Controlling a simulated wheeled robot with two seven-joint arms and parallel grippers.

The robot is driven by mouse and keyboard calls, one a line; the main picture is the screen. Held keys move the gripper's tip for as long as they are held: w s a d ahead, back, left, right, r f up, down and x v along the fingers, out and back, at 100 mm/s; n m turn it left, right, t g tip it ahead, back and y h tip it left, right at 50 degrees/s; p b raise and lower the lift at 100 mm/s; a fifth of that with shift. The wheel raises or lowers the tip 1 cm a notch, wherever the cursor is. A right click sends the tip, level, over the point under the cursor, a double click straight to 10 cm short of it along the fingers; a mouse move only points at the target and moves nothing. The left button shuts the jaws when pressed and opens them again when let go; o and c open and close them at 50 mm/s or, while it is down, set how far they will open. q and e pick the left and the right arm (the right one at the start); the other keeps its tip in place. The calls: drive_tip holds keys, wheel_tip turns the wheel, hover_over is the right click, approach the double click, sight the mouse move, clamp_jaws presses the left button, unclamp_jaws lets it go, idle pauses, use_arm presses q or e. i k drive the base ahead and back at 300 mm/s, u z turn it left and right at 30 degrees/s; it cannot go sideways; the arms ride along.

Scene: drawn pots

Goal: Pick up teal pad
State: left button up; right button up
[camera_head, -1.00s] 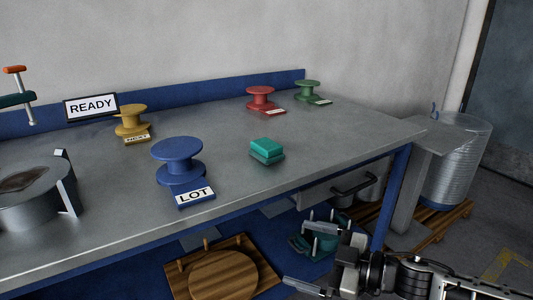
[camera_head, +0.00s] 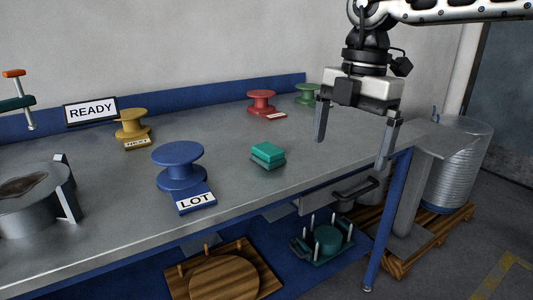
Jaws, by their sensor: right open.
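The teal pad (camera_head: 267,151) lies on the grey workbench (camera_head: 235,125), right of the blue spool, on what looks like a darker teal block (camera_head: 266,162). My right gripper (camera_head: 352,150) hangs pointing down to the right of the pad, above the bench's front right part. Its two fingers are spread wide and nothing is between them. It is apart from the pad. My left gripper does not show.
A blue spool (camera_head: 178,165) with a LOT tag stands left of the pad. Yellow (camera_head: 131,122), red (camera_head: 262,102) and green (camera_head: 306,94) spools stand farther back. A grey cylindrical vessel (camera_head: 30,205) is at left. Bare bench surrounds the pad.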

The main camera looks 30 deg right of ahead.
sight(268, 155)
drive_tip(key=i, duration=0.95)
